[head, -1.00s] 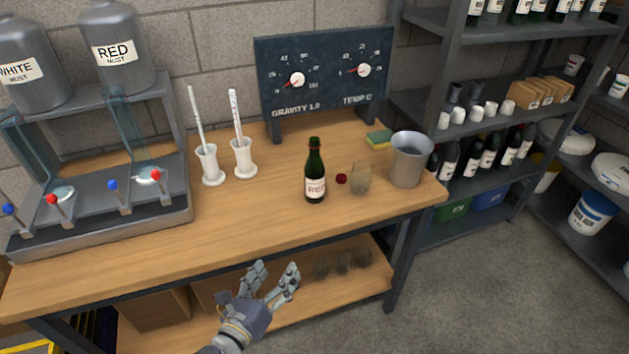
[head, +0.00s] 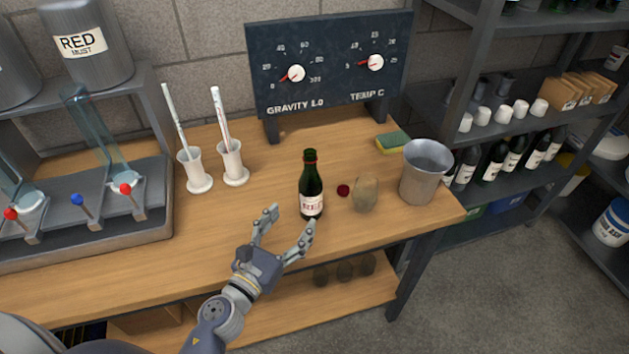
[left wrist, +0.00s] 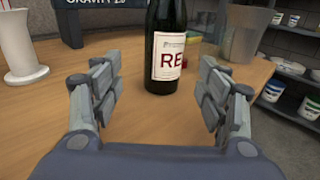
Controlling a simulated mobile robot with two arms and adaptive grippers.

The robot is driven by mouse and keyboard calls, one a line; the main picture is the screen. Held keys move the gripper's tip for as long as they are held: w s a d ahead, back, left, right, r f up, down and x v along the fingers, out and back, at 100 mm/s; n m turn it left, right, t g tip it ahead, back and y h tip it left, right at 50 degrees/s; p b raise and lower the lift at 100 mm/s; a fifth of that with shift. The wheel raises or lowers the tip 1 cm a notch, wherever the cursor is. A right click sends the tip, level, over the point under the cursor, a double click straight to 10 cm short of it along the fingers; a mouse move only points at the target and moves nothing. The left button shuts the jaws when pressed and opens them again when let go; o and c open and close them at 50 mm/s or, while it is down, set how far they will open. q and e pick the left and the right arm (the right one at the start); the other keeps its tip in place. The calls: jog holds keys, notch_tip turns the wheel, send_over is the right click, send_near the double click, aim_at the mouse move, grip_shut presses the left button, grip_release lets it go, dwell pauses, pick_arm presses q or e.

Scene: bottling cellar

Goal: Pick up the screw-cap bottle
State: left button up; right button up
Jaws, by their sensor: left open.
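A small dark red cap (head: 343,190) lies on the bench right of the bottle. My right gripper is not in view.
Two white cylinders (head: 233,163) with sticks stand behind left. The gauge board (head: 330,67) stands at the back. The bench front is clear.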

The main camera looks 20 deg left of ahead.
aim_at(305, 205)
pick_arm(q)
jog(key=w, duration=0.2)
jog(key=p, duration=0.1)
jog(key=shift+w+d+r, duration=0.3)
jog(key=shift+w+d, duration=0.1)
jog(key=shift+w, duration=0.3)
jog(key=shift+w+d, duration=0.1)
jog(key=shift+w, duration=0.25)
jog(key=w, duration=0.2)
jog(key=w+d+p, duration=0.1)
jog(key=w, duration=0.1)
jog(key=shift+w, duration=0.1)
jog(key=shift+w+d+f, duration=0.1)
jog(key=shift+w, duration=0.05)
jog(key=c, duration=1.3)
jog(key=shift+c, duration=0.9)
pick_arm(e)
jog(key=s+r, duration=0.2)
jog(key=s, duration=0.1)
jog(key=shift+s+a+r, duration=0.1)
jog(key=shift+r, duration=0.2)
